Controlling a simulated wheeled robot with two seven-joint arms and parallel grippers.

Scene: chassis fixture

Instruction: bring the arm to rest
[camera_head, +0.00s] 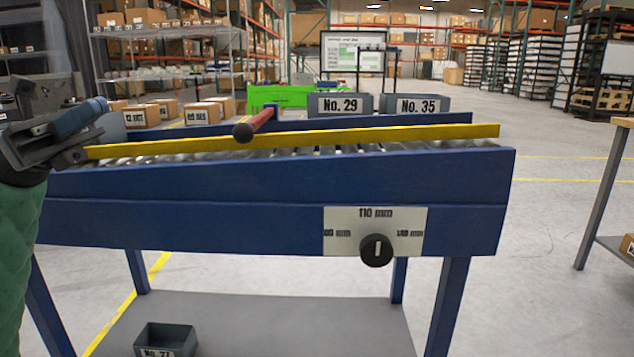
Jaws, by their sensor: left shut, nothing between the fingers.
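My left gripper (76,138) is at the left edge, beside the left end of the blue roller conveyor (270,180). It is shut and empty; its arm in a green sleeve comes up from the lower left. A yellow guide rail (300,140) runs along the conveyor top, and its left end lies close to the gripper; I cannot tell if they touch. A red lever with a dark knob (262,122) sticks up behind the rail. A black dial (376,250) on the front plate has its white mark pointing up to 110 mm. My right gripper is not in view.
Grey bins No. 29 (340,105) and No. 35 (417,105) stand behind the conveyor. Another bin (165,338) sits on the lower shelf (270,320). Small cartons (202,112) are at the back left. A table (612,180) stands at the right; the floor between is clear.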

